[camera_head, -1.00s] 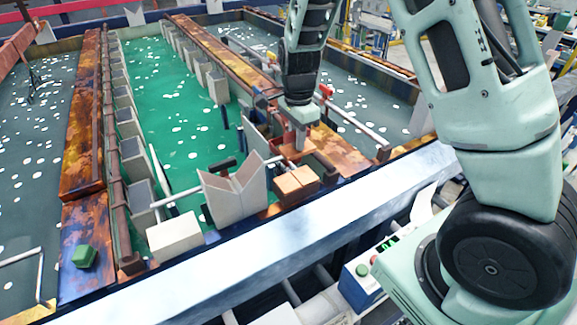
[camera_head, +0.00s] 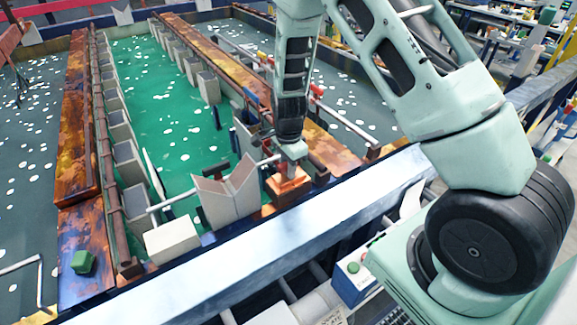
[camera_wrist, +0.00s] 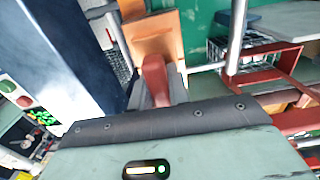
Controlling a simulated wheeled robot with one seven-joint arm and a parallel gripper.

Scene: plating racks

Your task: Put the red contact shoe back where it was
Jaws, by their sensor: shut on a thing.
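The red contact shoe (camera_wrist: 155,78) is held in my gripper (camera_wrist: 158,92), whose fingers are shut on it in the wrist view. In the head view my gripper (camera_head: 290,158) points down over a copper-orange block (camera_head: 288,187) at the front of the tank, just right of the pale V-shaped cradle (camera_head: 230,195). The shoe shows there only as a small reddish patch under the fingers. The block also shows just beyond the shoe in the wrist view (camera_wrist: 153,35). I cannot tell whether the shoe touches it.
A metal bar (camera_head: 215,182) rests across the V cradle. A pale box (camera_head: 171,241) stands left of it. A green block (camera_head: 83,262) sits on the rusty left beam. The white front rail (camera_head: 240,255) runs along the near edge. Green liquid (camera_head: 165,110) fills the middle tank.

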